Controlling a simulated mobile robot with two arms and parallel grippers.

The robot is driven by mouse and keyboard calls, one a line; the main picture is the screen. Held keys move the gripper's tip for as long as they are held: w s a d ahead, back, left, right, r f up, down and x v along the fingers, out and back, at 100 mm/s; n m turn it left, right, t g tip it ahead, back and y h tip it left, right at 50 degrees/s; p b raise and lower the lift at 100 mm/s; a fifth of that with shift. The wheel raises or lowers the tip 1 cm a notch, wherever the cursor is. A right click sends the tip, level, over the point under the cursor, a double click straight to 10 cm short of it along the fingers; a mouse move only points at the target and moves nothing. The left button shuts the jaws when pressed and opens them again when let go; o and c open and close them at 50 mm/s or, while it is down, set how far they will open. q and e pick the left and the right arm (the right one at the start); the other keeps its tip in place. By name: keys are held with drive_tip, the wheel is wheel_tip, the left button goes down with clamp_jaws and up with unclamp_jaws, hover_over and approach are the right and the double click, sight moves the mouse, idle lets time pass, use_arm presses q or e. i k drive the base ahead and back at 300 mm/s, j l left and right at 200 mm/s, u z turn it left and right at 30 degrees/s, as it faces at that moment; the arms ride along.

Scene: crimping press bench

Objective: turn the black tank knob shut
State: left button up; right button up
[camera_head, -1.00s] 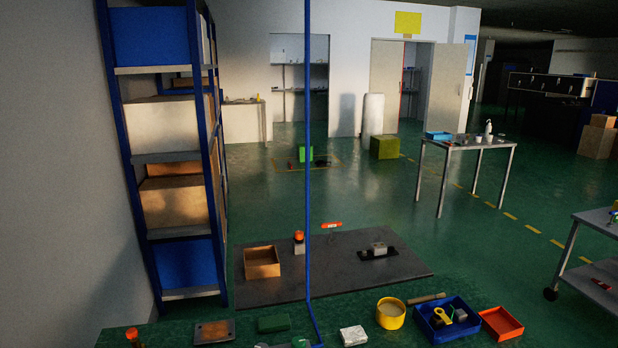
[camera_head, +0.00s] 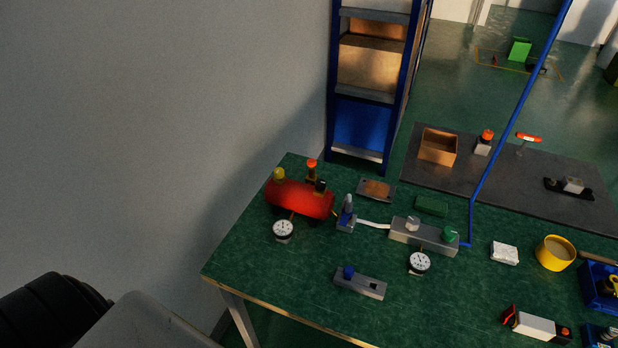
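A red tank (camera_head: 298,199) lies on its side at the back left of the green bench. A small black knob (camera_head: 321,184) is on the tank's right end, beside a stem with an orange-red top (camera_head: 312,164). A yellow-green part (camera_head: 279,174) sits on the tank's left end. A round white dial gauge (camera_head: 283,230) is in front of the tank. The knob's turn position is too small to tell. Neither of my grippers is in view, and nothing touches the tank or knob.
Another gauge (camera_head: 419,263) and a blue-knobbed grey block (camera_head: 360,282) lie nearer. The bench's front left is clear. A wall is on the left.

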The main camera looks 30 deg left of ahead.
sight(319, 183)
drive_tip(key=u, duration=0.9)
